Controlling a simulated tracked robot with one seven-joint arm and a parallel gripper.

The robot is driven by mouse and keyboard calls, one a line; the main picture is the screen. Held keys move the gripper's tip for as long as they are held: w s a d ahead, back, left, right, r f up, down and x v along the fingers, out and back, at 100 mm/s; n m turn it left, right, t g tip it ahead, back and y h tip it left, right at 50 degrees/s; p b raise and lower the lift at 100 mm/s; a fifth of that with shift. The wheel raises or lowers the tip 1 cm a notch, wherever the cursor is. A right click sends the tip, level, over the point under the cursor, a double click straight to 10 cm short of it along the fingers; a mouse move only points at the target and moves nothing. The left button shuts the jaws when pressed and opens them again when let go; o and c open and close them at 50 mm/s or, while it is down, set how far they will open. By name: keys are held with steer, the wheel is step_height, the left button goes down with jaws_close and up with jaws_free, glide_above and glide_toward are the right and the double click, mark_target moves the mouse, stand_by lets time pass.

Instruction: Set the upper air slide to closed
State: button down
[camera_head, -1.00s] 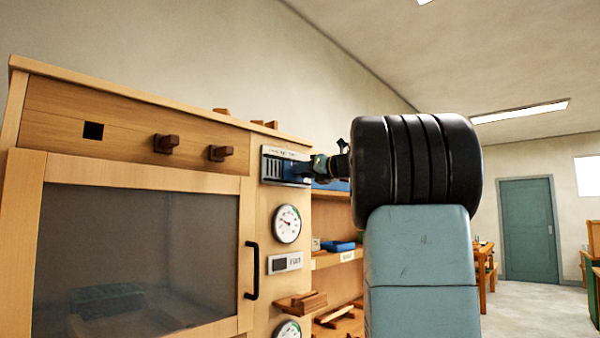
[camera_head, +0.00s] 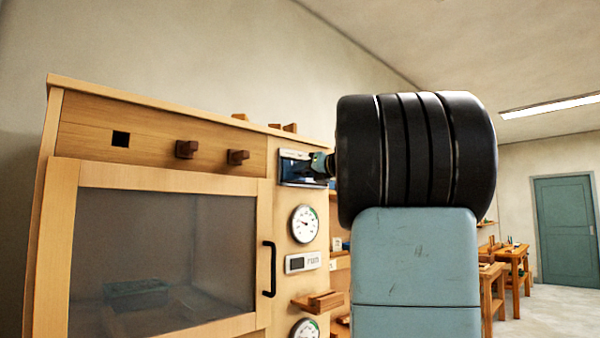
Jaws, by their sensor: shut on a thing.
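The upper air slide (camera_head: 289,170) is a small framed metal plate with a dark blue sliding part, high on the right front of the wooden cabinet. My gripper (camera_head: 308,168) is at this plate, reaching in from the right, and is shut on the slide's small grip. The fingertips and the grip are dark and too small to tell apart. The dark sliding part lies across the left of the plate, where few slots show. My gripper and arm hide the plate's right part.
Below the slide are a round gauge (camera_head: 305,223), a small display (camera_head: 303,262) and a wooden ledge (camera_head: 318,301). The glazed door (camera_head: 165,255) has a black handle (camera_head: 269,269). Two wooden knobs (camera_head: 187,149) stick out above it. Workbenches (camera_head: 512,262) stand far right.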

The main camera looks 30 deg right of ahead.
steer(key=shift+a, duration=0.2)
steer(key=c, duration=0.8)
jaws_free()
steer(key=shift+w, duration=0.15)
steer(key=s+d, duration=0.1)
steer(key=s, duration=0.8)
steer(key=s+d, duration=0.1)
steer(key=s, duration=0.3)
steer(key=shift+s+d, duration=0.3)
